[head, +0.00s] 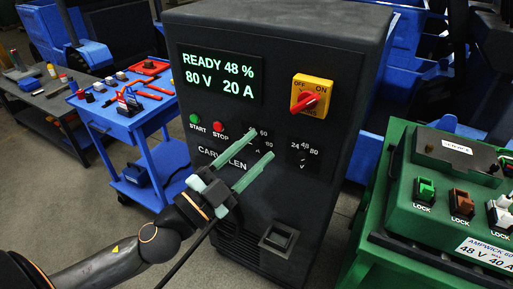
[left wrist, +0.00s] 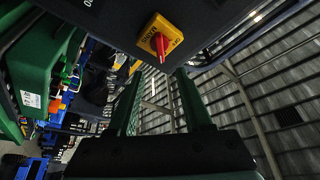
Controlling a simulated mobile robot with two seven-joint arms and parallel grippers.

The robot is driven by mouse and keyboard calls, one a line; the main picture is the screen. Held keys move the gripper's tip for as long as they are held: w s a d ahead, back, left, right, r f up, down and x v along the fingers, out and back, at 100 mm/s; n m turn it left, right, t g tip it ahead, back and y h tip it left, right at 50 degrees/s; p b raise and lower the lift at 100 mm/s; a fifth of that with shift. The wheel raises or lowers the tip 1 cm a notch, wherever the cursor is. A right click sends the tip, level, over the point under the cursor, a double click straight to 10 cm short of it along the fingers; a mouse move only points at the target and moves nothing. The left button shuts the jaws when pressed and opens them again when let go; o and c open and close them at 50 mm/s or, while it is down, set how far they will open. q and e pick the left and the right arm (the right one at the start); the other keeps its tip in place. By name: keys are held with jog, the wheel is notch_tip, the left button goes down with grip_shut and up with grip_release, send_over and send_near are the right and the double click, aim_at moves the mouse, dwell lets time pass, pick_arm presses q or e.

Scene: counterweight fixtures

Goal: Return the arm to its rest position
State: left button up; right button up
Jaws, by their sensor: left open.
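My left gripper (head: 264,142) is open and empty, its two green fingers apart, in front of the lower panel of a dark charger cabinet (head: 345,165). The fingers overlap the knob area and part of the cabinet's lettering. I cannot tell if they touch the panel. In the left wrist view the open fingers (left wrist: 158,78) point up toward a red switch handle on a yellow plate (left wrist: 160,38). The same switch (head: 311,95) shows in the head view, above and right of the fingers. The display (head: 220,76) reads READY 48 %, 80 V, 20 A. My right gripper is not in view.
A green battery unit (head: 440,205) with LOCK switches and a 48 V label stands at the right. A blue cart (head: 125,125) with red tools is at the left, beside a grey bench (head: 50,100). A socket (head: 278,237) sits low on the cabinet. Floor shows at lower left.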

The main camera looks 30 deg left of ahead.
pick_arm(q)
notch_tip(320, 180, down, 19)
jog(key=s+a+n+g+y+p, duration=0.1)
jog(key=a+n+g+y+p, duration=0.2)
jog(key=n+g+y, duration=0.3)
jog(key=s+d+f+n+g, duration=0.2)
jog(key=s+d+f, duration=0.1)
jog(key=s+f, duration=0.3)
jog(key=s+d+f+n+g+h+p, duration=0.1)
jog(key=s+d+f+n+g, duration=0.2)
jog(key=s+f, duration=0.3)
notch_tip(320, 180, down, 5)
jog(key=shift+r, duration=0.1)
